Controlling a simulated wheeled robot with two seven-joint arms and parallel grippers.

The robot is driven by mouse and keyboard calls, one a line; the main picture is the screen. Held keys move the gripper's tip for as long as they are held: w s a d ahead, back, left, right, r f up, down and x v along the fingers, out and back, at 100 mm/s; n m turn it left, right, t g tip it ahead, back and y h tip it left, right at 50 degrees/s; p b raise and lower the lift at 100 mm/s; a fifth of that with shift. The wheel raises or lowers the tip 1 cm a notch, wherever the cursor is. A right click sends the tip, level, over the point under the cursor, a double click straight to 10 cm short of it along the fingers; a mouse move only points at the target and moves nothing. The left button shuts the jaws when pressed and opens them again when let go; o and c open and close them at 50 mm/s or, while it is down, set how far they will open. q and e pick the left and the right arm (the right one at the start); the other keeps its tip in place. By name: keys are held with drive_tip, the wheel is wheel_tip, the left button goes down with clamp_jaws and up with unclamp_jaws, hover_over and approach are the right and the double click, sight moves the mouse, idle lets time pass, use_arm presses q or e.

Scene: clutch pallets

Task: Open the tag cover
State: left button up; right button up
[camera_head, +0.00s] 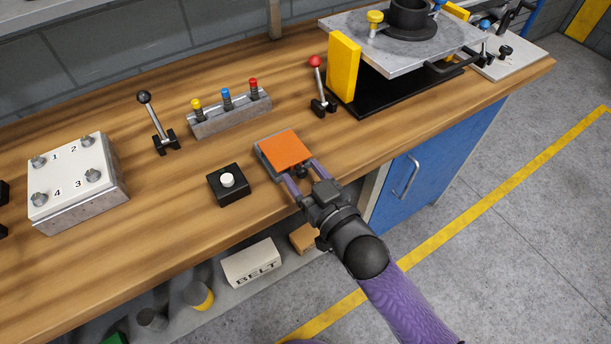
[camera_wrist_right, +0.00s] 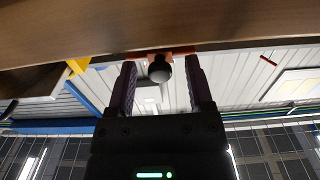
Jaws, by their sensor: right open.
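The tag cover (camera_head: 284,148) is an orange square plate lying flat and closed on a small grey base (camera_head: 262,157) near the bench's front edge. A dark round knob (camera_head: 302,172) sits at its front edge. My right gripper (camera_head: 303,175) reaches in from the lower right with its purple fingers open, one on each side of the knob. In the right wrist view the knob (camera_wrist_right: 160,70) is between the open fingers, with gaps visible on both sides, and a strip of orange (camera_wrist_right: 178,51) shows behind it. My left gripper is not in view.
A black box with a white button (camera_head: 227,181) stands left of the cover. Behind are a block with coloured pegs (camera_head: 228,112) and a red-knobbed lever (camera_head: 317,82). A yellow block (camera_head: 343,68) and grey plate fixture (camera_head: 400,45) stand to the right. A numbered box (camera_head: 75,175) is far left.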

drive_tip(key=shift+c, duration=0.2)
clamp_jaws()
idle(1.2)
